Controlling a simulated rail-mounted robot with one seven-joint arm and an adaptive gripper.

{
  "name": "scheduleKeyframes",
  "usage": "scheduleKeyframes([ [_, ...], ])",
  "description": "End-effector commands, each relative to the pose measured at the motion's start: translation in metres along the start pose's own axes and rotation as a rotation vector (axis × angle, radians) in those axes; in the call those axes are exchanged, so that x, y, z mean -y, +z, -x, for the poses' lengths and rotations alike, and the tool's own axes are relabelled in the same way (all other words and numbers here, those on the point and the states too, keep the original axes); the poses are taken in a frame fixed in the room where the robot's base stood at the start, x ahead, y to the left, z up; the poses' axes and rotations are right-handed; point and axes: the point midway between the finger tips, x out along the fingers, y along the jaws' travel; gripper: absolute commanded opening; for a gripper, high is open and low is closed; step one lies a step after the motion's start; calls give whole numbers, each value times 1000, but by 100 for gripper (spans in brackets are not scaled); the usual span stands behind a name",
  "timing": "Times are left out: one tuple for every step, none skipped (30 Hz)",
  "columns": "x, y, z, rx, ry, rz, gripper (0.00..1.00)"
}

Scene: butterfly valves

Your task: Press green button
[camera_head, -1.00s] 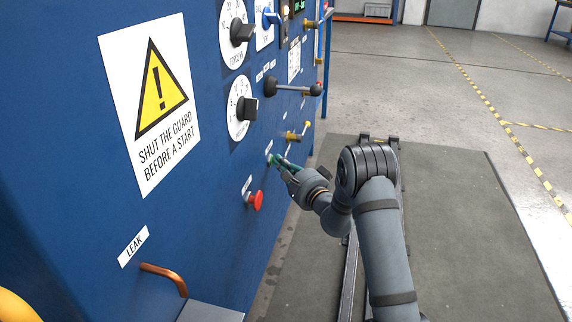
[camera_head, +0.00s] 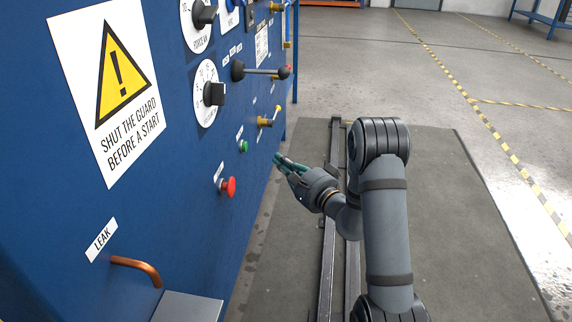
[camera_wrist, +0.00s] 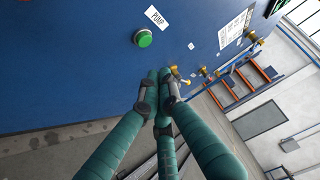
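The green button (camera_head: 243,146) sits on the blue panel, above and right of a red mushroom button (camera_head: 228,186). In the wrist view the green button (camera_wrist: 143,38) shows whole, below a white PUMP label (camera_wrist: 157,18). My gripper (camera_head: 279,161) is to the right of the green button in the head view, with a gap between fingertips and panel. In the wrist view its teal fingers (camera_wrist: 160,78) have their dark tips drawn together, below and slightly right of the button. Nothing shows between the fingers.
A copper pipe (camera_head: 137,266) juts out at lower left. The floor right of my arm is open.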

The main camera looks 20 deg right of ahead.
Motion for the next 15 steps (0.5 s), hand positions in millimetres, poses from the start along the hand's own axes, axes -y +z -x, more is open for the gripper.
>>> scheduleKeyframes([
  [-1, -1, 7, -3, 1, -1, 0],
  [-1, -1, 10, -2, 1, 0, 0],
  [-1, -1, 13, -1, 1, -1, 0],
  [-1, -1, 15, -2, 1, -1, 0],
  [-1, -1, 17, -2, 0, 0, 0],
  [-1, -1, 19, -2, 1, 0, 0],
  [-1, -1, 20, -1, 1, 0, 0],
  [0, -1, 20, -1, 0, -1, 0],
  [0, -1, 21, -1, 0, -1, 0],
  [0, -1, 21, -1, 0, -1, 0],
  [0, -1, 21, -1, 0, -1, 0],
  [0, -1, 21, -1, 0, 0, 0],
  [0, -1, 21, -2, 0, 0, 0],
  [0, -1, 21, -2, 0, 0, 0],
  [0, -1, 21, -2, 0, 0, 0],
])
